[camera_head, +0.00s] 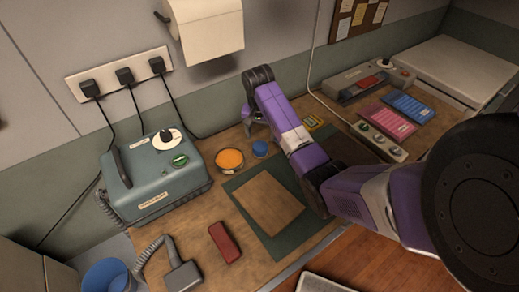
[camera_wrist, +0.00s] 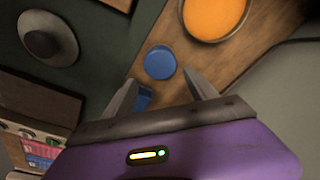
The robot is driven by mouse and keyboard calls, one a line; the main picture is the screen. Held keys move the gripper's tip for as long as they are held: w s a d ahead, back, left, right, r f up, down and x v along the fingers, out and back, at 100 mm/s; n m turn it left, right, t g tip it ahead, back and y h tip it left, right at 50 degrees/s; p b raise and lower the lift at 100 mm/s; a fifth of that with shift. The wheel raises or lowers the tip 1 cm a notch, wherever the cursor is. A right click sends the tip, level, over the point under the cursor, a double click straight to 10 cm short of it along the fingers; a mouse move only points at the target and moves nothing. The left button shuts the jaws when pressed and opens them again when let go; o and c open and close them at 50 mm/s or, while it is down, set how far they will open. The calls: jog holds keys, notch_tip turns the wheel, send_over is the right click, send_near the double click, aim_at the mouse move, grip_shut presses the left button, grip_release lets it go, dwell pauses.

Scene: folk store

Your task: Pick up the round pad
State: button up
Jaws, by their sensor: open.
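Two round things could be the pad, and I cannot tell which: an orange disc in a metal-rimmed dish (camera_head: 230,159) and a smaller blue disc (camera_head: 260,149) to its right, both on the wooden worktop. In the wrist view the blue disc (camera_wrist: 160,62) lies just beyond and between my fingertips, apart from them. The orange disc (camera_wrist: 215,15) is at the top, partly cut off. My gripper (camera_wrist: 162,80) is open and empty; in the head view it (camera_head: 248,126) hangs above and behind the discs. A small blue piece (camera_wrist: 143,98) shows by the left finger, partly hidden.
A teal machine (camera_head: 160,170) with cables stands left. A brown board (camera_head: 266,201) lies on a green mat (camera_head: 240,183), with a red block (camera_head: 224,241) in front. A dark round knob (camera_wrist: 47,38) shows in the wrist view. Pink and blue cards (camera_head: 387,122) lie right.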

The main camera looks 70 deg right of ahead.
aim_at(260, 146)
jog(key=shift+w+d+f+p, duration=0.1)
jog(key=shift+f+p, duration=0.25)
jog(key=shift+f, duration=1.55)
jog(key=shift+d+f+p, duration=0.1)
jog(key=shift+f+p, duration=0.2)
jog(key=shift+f, duration=1.6)
jog(key=c, duration=1.3)
jog(key=shift+r, duration=0.1)
notch_tip(260, 146, up, 20)
jog(key=p, duration=0.2)
